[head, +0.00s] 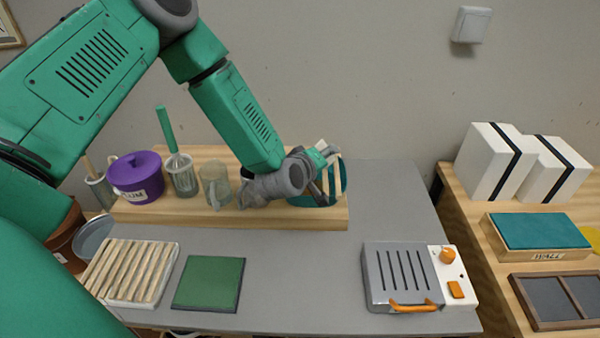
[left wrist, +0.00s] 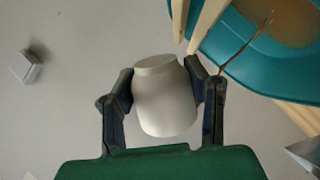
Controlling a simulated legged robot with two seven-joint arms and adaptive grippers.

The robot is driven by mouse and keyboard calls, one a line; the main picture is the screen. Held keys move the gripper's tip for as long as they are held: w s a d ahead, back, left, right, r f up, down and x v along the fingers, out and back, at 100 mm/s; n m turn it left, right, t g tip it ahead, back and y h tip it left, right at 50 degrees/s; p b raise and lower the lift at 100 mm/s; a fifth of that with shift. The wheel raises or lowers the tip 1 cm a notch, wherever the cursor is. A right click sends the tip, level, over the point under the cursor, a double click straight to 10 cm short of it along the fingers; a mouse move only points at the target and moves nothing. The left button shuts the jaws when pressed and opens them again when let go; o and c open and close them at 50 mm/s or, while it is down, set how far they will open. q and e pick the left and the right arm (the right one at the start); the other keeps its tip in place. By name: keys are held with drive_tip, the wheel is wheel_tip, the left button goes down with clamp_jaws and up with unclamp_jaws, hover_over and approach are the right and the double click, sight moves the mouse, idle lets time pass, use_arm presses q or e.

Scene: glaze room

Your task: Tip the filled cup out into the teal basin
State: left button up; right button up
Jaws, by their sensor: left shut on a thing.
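A pale, tapered cup (left wrist: 165,100) sits between the two dark fingers of my left gripper (left wrist: 163,82) in the left wrist view. The gripper is shut on it. The cup appears tilted; its inside is hidden. The teal basin (left wrist: 225,60) is beside it at the upper right, with brownish liquid (left wrist: 290,18) inside. A thin brown streak crosses the basin; I cannot tell whether it is a falling stream. In the head view my left gripper (head: 328,163) is over the teal basin (head: 303,201), which it partly hides. My right gripper is not in view.
Pale wooden slats (left wrist: 208,22) lie across the basin. On the wooden shelf (head: 230,217) stand a purple pot (head: 134,180), a glass jar with a green-handled whisk (head: 182,178) and a glass mug (head: 214,185). A grey hotplate (head: 395,275) is at front right.

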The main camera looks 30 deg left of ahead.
use_arm(q)
drive_tip(key=shift+d+f+h, duration=0.1)
drive_tip(key=shift+f+h, duration=0.05)
drive_tip(key=shift+h, duration=0.15)
drive_tip(key=shift+f+n+b, duration=0.25)
drive_tip(key=shift+n+b, duration=0.15)
drive_tip(key=shift+b, duration=0.15)
drive_tip(key=shift+r, duration=0.1)
drive_tip(key=shift+r+n+h, duration=0.15)
drive_tip(key=shift+n+h, duration=0.15)
drive_tip(key=shift+n, duration=0.1)
drive_tip(key=shift+r+n+h+b, duration=0.1)
drive_tip(key=shift+n+h+b, duration=0.2)
drive_tip(key=shift+a, duration=0.35)
drive_tip(key=shift+a+f+n+b, duration=0.2)
drive_tip(key=shift+a+n+b, duration=0.1)
drive_tip(key=shift+b, duration=0.2)
